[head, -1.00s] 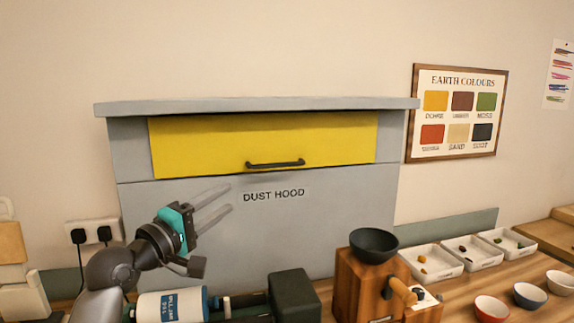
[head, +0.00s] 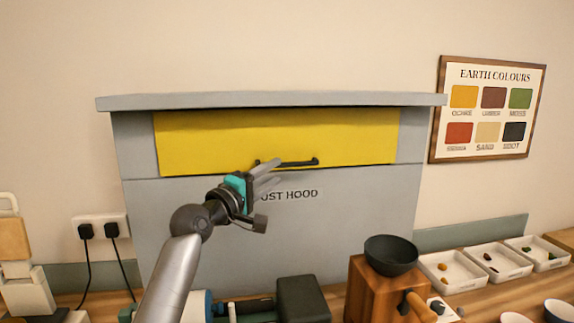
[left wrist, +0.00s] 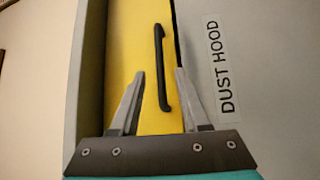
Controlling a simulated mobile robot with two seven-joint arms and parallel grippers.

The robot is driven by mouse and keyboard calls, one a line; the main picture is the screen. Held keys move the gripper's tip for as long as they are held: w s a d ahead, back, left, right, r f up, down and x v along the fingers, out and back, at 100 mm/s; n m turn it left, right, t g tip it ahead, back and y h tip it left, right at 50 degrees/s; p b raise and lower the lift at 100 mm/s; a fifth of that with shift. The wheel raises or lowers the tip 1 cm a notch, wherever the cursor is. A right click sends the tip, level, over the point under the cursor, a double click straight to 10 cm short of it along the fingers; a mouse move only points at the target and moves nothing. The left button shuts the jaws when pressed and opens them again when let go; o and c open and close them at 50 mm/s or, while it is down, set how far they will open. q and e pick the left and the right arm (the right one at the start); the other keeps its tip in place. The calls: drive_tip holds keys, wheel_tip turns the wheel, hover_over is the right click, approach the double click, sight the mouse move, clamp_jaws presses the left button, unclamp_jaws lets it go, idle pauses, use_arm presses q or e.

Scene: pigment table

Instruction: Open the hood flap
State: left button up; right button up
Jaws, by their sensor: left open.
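The yellow hood flap (head: 220,138) is closed flush in the front of the grey dust hood (head: 150,215). Its dark bar handle (head: 300,163) runs along the flap's lower edge. My left gripper (head: 270,175) is open in front of the handle's left end and hides part of it. In the left wrist view the handle (left wrist: 160,65) lies ahead between the two open fingers (left wrist: 158,85), beyond their tips. The yellow flap (left wrist: 125,45) fills the middle of that view. My right gripper is not in view.
Below the hood stand a wooden mill with a dark bowl (head: 391,254) and a dark green block (head: 302,300). White pigment trays (head: 452,270) lie at the right. A socket with two plugs (head: 100,228) is on the wall at left.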

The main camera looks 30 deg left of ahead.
sight(285, 166)
use_arm(q)
drive_tip(key=shift+w+d+r, duration=0.1)
drive_tip(key=shift+w+d, duration=0.05)
drive_tip(key=shift+w, duration=0.85)
drive_tip(key=shift+w+d+r, duration=0.15)
drive_tip(key=shift+w, duration=0.85)
drive_tip(key=shift+w+d+r, duration=0.1)
drive_tip(key=shift+w+d, duration=0.05)
drive_tip(key=shift+w, duration=0.85)
drive_tip(key=shift+c, duration=0.3)
clamp_jaws()
